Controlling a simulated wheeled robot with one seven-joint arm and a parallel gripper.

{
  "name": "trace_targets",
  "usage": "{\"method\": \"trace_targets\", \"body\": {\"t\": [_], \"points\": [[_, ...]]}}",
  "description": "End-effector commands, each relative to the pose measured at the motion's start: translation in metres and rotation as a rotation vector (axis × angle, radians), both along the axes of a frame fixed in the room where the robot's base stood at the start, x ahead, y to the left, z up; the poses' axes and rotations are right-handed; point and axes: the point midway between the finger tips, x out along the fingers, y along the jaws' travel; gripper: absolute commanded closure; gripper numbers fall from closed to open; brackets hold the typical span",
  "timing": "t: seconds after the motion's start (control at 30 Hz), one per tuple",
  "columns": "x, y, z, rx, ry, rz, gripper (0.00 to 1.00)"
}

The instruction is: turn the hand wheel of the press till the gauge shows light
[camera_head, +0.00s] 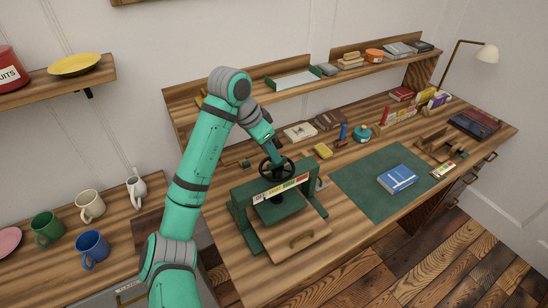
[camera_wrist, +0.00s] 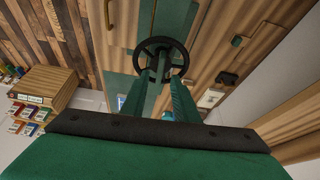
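The green press (camera_head: 244,222) stands on the left part of the wooden desk. Its black spoked hand wheel (camera_head: 268,176) sits on top and lies level; it also shows in the wrist view (camera_wrist: 137,57). The gauge (camera_head: 281,188) is a strip on the press's front with a pale part at left, then yellow and red parts; its pointer is too small to read. My gripper (camera_head: 275,160) points down at the wheel from above. In the wrist view my two green fingers (camera_wrist: 161,76) stand apart, with their tips at the wheel's middle. Whether they touch it is hidden.
A green mat (camera_head: 365,205) with a blue book (camera_head: 397,178) lies right of the press. Small goods stand along the desk's back, including a teal round tin (camera_head: 362,134). Several mugs, one blue (camera_head: 92,248), stand on the left counter. A lamp (camera_head: 486,53) is at the right.

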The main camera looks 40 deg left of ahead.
Motion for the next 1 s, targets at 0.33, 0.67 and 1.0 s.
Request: {"method": "trace_targets", "body": {"t": [0.33,0.67,1.0], "points": [[-0.021,0.008,0.052,0.004,0.001,0.002,0.73],[-0.024,0.009,0.060,0.000,0.002,0.003,0.73],[-0.020,0.004,0.060,0.001,0.002,-0.007,0.73]]}}
